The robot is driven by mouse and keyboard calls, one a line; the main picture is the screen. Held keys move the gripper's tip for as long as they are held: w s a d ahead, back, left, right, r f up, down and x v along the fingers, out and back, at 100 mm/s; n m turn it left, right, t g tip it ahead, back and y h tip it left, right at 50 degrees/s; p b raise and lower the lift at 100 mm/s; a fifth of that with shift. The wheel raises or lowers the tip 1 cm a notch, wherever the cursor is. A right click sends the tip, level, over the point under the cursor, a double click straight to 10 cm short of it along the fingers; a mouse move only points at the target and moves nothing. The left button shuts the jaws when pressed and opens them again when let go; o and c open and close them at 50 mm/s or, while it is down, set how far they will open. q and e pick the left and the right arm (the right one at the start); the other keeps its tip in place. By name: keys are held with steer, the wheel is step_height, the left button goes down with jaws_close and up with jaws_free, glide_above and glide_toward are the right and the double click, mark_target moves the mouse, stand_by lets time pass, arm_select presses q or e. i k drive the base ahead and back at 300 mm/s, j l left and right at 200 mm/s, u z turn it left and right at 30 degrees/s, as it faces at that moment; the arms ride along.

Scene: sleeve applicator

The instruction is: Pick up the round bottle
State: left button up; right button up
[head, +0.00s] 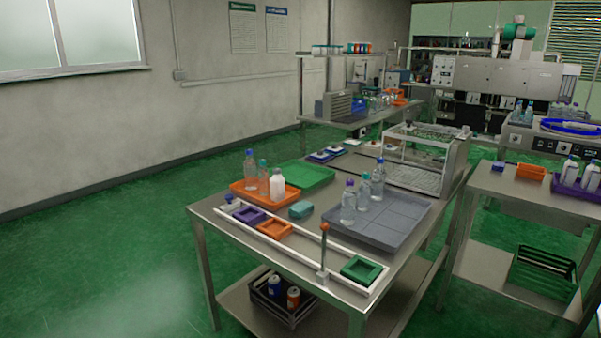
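Several bottles stand on the steel table in the middle. An orange tray (238,189) holds a clear bottle with a blue cap (250,170), a clear bottle with a teal cap (264,182) and a white bottle (277,188). On the grey tray (398,222) stand a clear bottle with a purple cap (348,207), one with a teal cap (363,195) and one with a blue cap (378,180). I cannot tell which one is the round bottle. Neither of my grippers is in view.
A white rail with purple, orange and green frames (361,269) and an upright orange-topped post (324,250) lines the table's front. A green tray (305,174) and a metal rack (420,160) stand behind. Another bench (505,185) is at right. Green floor is open at left.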

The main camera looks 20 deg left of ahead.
mark_target(250, 183)
steer(key=i+j+z, duration=0.3)
steer(key=j+z, duration=0.25)
steer(key=j, duration=0.25)
steer(key=i+j+z, duration=0.1)
steer(key=j+z, duration=0.2)
steer(key=j, duration=0.15)
steer(key=j+z, duration=0.25)
steer(key=j, duration=0.2)
